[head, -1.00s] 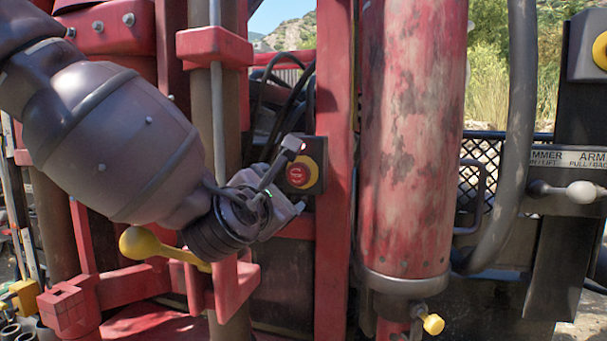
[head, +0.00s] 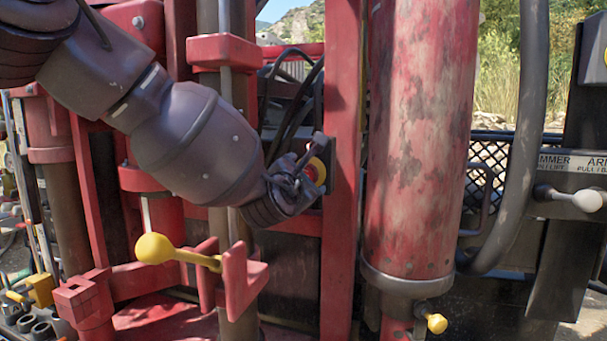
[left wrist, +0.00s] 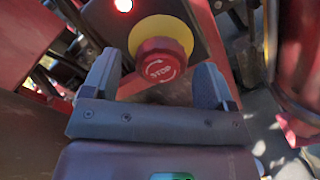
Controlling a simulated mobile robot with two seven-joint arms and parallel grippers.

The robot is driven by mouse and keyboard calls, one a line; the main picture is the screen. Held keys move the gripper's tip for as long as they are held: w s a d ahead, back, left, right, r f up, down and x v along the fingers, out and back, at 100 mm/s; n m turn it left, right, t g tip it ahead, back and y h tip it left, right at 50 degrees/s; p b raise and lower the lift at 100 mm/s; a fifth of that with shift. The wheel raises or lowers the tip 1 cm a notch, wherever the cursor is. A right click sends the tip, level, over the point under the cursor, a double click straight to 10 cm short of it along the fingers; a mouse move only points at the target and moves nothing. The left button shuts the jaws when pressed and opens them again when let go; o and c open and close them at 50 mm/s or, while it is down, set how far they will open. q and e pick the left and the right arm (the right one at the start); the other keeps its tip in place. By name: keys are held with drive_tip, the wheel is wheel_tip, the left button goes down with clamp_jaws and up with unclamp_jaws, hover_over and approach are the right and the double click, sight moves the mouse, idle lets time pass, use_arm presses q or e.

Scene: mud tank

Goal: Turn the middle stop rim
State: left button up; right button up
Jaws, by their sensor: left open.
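The middle stop is a red STOP button (left wrist: 160,66) with a yellow ring (left wrist: 165,28) on a dark box, seen in the left wrist view. A white-red light (left wrist: 123,5) glows on the box beside it. In the head view, the button's yellow ring (head: 318,165) shows only partly behind my left gripper (head: 303,168). My left gripper also shows in the left wrist view (left wrist: 158,64); it is open, with one finger on each side of the red rim. Whether the fingers touch the rim I cannot tell. My right gripper is not in view.
A red upright post (head: 340,250) and a worn red cylinder (head: 420,140) stand right of the stop. A yellow-knobbed lever (head: 154,248) and red bracket (head: 240,280) lie below my left arm. A white-knobbed lever (head: 588,201) is at the far right.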

use_arm(q)
drive_tip(key=shift+w+d, duration=0.1)
drive_tip(key=shift+w, duration=0.15)
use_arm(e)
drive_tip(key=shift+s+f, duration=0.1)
use_arm(q)
drive_tip(key=shift+c, duration=0.4)
